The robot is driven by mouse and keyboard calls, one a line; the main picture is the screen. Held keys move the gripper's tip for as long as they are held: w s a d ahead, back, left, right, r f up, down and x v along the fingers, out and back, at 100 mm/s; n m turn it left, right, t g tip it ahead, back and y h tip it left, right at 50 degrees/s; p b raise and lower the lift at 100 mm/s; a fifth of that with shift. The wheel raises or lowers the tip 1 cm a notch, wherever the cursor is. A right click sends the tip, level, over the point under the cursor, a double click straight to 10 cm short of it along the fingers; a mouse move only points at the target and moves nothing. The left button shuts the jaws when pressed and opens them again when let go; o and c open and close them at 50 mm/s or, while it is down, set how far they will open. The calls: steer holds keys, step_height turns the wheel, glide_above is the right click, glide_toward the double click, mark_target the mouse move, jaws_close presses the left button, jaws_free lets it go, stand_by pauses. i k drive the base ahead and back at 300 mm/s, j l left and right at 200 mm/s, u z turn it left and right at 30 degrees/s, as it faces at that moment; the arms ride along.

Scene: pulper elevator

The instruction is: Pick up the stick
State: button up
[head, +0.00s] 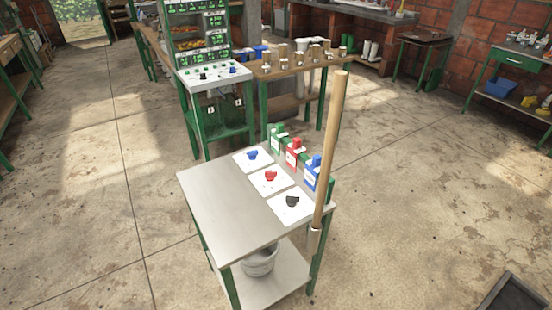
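The stick (333,150) is a long, pale wooden pole. It stands nearly upright at the right side of the small metal-topped table (215,205), leaning slightly in the picture. Its top reaches well above the tabletop. Its lower end sits in a short light-coloured sleeve (315,238) by the table's right front corner. The stick passes in front of part of the blue container (311,178). My gripper is not in view.
White cards with a blue, a red and a black piece lie on the tabletop. Green and red containers (294,152) stand along its right edge. A bucket (259,262) sits on the lower shelf. Other benches stand behind. The concrete floor right of the table is clear.

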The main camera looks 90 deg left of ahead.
mark_target(340, 76)
steer(key=u, duration=1.75)
